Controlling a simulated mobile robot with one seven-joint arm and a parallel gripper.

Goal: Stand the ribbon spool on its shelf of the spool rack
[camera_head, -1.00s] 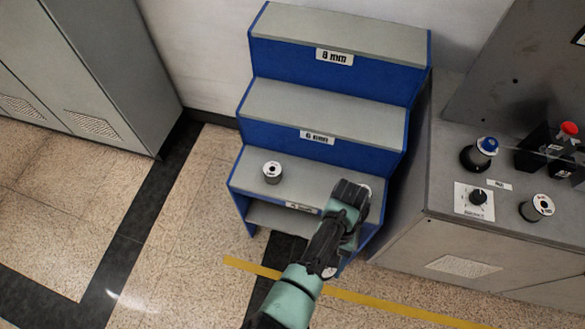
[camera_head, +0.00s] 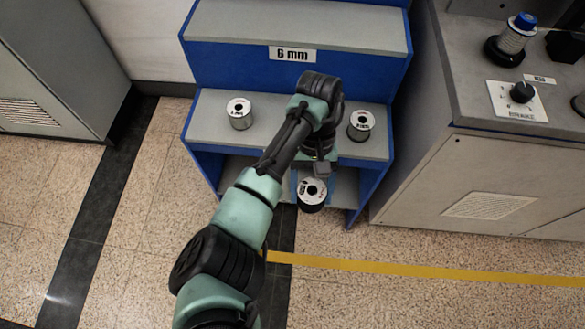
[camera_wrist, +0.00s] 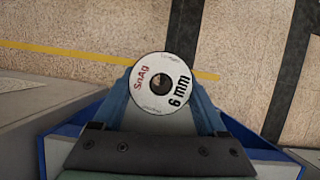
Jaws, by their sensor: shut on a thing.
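My gripper (camera_head: 314,176) is shut on a dark ribbon spool (camera_head: 312,195) with a white face, held in front of the spool rack's lowest visible step. In the wrist view the spool (camera_wrist: 161,83) shows its face, printed "SnAg" and "6 mm", between blue fingers. The spool rack is blue with grey stepped shelves. The shelf with the "6 mm" label (camera_head: 293,54) has a bare grey top (camera_head: 300,24) in the part in view. My arm covers part of the step below and any label there.
On the step below (camera_head: 205,122) stand two other spools, one at the left (camera_head: 240,113) and one at the right (camera_head: 361,125). A grey console (camera_head: 470,175) with a knob and a blue-topped post is close on the right. A grey cabinet (camera_head: 60,70) stands left, with open floor between.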

